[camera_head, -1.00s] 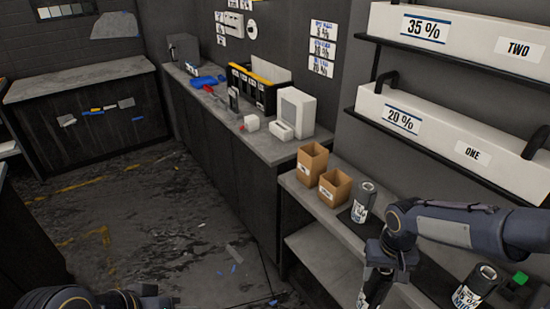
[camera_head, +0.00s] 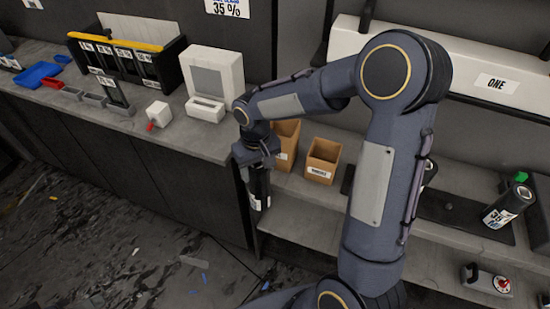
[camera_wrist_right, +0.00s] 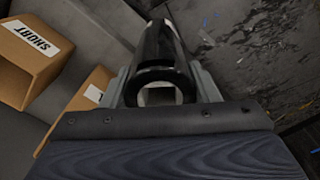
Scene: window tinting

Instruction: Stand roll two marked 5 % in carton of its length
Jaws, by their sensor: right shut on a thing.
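My right gripper (camera_head: 257,163) is shut on a dark roll (camera_head: 259,190) with a white label, which hangs upright at the left end of the shelf by the counter's side. The wrist view shows this roll (camera_wrist_right: 160,62) end-on between the fingers (camera_wrist_right: 160,92); its marking is not readable. Two open cardboard cartons stand right of the gripper: a taller carton (camera_head: 287,146), partly behind my arm, and a lower carton (camera_head: 321,163). In the wrist view the farther carton (camera_wrist_right: 32,60) reads SHORT; the nearer carton (camera_wrist_right: 82,105) is partly hidden. My left gripper is out of view.
Another labelled roll (camera_head: 510,206) is on the dark mat (camera_head: 450,208) at the right; one more is mostly hidden behind my arm. A white box marked ONE (camera_head: 465,78) is on the wall shelf. A white device (camera_head: 214,78) stands on the counter (camera_head: 185,135).

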